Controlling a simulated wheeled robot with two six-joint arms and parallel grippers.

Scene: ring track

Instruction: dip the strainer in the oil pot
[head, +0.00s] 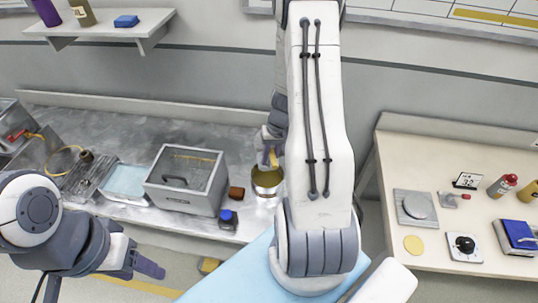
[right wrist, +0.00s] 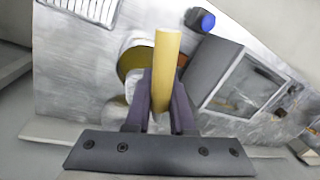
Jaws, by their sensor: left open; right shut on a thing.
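The oil pot (head: 267,181), a small round metal pot with golden-brown oil, stands on the grey counter just left of my right arm. In the right wrist view, the pot (right wrist: 131,62) shows partly behind a yellow handle (right wrist: 166,62). My right gripper (right wrist: 160,105) is shut on this handle, which seems to be the strainer's. In the head view, my right gripper (head: 269,153) is at the pot's far side, partly hidden by my arm. I cannot make out the strainer's basket or whether it touches the oil. My left gripper (head: 150,267) is open and empty at lower left.
A pale blue tray (head: 125,182) and wire rack (head: 88,176) lie further left. A cream table (head: 450,150) stands right.

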